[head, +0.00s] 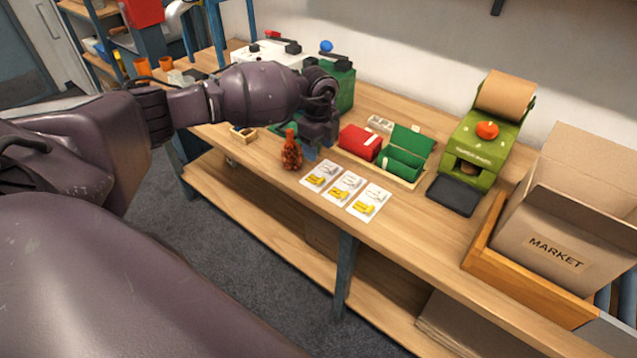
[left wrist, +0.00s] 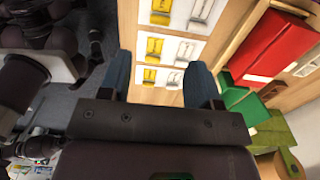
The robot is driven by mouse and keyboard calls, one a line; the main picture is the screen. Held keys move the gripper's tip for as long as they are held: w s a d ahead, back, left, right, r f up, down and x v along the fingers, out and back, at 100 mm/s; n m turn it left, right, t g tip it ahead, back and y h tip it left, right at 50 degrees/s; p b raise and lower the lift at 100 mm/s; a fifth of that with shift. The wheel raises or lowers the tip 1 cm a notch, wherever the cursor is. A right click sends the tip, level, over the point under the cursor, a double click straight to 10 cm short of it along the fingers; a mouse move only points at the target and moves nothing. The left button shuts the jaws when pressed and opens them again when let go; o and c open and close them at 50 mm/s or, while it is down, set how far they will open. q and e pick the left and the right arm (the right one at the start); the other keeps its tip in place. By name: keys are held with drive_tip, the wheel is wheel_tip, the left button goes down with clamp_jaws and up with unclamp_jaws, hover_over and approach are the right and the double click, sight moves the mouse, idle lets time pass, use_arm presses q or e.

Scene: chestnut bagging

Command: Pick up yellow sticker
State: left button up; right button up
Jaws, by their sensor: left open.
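Three white cards lie in a row on the wooden bench, each with a yellow sticker and a whitish sticker. In the head view the yellow stickers are the left one (head: 316,181), the middle one (head: 339,193) and the right one (head: 363,208). My left gripper (head: 314,150) is open above the bench, just behind the left card. In the left wrist view, the open gripper (left wrist: 160,62) has blue fingers either side of the nearest card, whose yellow sticker (left wrist: 149,77) shows between them. No sticker is in the jaws. My right gripper is out of view.
A reddish-brown netted bag (head: 291,152) stands left of the cards, close to my gripper. Red (head: 360,142) and green (head: 403,160) boxes sit behind them. A green dispenser (head: 482,145) and a MARKET carton (head: 560,235) stand right. The bench front edge is close to the cards.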

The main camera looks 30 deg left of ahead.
use_arm(q)
hover_over(318, 182)
wheel_tip(318, 182, down, 6)
drive_tip(key=shift+r+b, duration=0.15)
drive_tip(key=shift+b, duration=0.2)
wheel_tip(318, 182, down, 5)
drive_tip(key=shift+f+b, duration=0.1)
drive_tip(key=shift+b, duration=0.3)
drive_tip(key=c, duration=0.9)
drive_tip(key=shift+c, duration=0.6)
